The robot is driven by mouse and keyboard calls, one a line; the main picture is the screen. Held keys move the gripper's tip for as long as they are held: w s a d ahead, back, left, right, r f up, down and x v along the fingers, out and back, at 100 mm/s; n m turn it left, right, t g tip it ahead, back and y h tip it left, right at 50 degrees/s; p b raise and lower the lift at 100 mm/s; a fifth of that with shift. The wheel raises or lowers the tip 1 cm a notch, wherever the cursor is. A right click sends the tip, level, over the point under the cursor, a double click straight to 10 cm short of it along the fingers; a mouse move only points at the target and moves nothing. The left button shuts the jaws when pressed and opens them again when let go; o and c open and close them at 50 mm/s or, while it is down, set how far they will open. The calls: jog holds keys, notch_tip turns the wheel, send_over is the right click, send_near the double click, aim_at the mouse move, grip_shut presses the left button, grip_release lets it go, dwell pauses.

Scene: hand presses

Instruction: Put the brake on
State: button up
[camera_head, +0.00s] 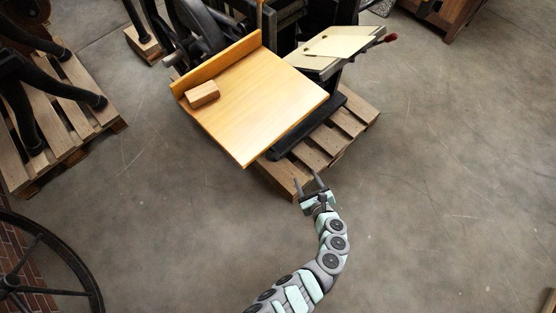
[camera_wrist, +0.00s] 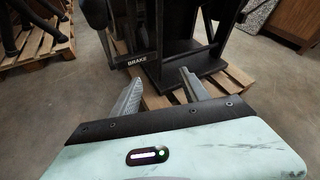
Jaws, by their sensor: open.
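A black press (camera_head: 292,28) stands on a wooden pallet. In the wrist view a white "BRAKE" label (camera_wrist: 137,61) is on a dark part of the press (camera_wrist: 180,40), ahead of my fingers and slightly left of the gap's middle. Black upright parts (camera_wrist: 134,24) rise above the label; I cannot tell which of them is the brake lever or how it is set. The label does not show in the head view. My gripper (camera_head: 307,180) is open and empty in front of the pallet's near edge. Its two fingers (camera_wrist: 161,78) point toward the press, apart from it.
A tilted wooden board (camera_head: 262,100) with a wooden block (camera_head: 202,93) overhangs the press's left side. A pale plate (camera_head: 340,43) and a red knob (camera_head: 391,37) are at its right. The pallet (camera_head: 335,140) sticks out below. The concrete floor (camera_head: 440,190) is clear at right.

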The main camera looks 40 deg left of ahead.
jog(key=s+a+r+g+y+b, duration=0.3)
jog(key=s+a+r+y+b, duration=0.15)
jog(key=a+r+y, duration=0.2)
jog(key=x, duration=0.3)
jog(key=b+x, duration=0.1)
jog(key=x, duration=0.3)
jog(key=f+b+x, duration=0.1)
jog(key=x, duration=0.2)
jog(key=shift+s+a, duration=0.15)
jog(key=shift+a, duration=0.05)
jog(key=shift+r, duration=0.1)
grip_shut()
dwell(0.7)
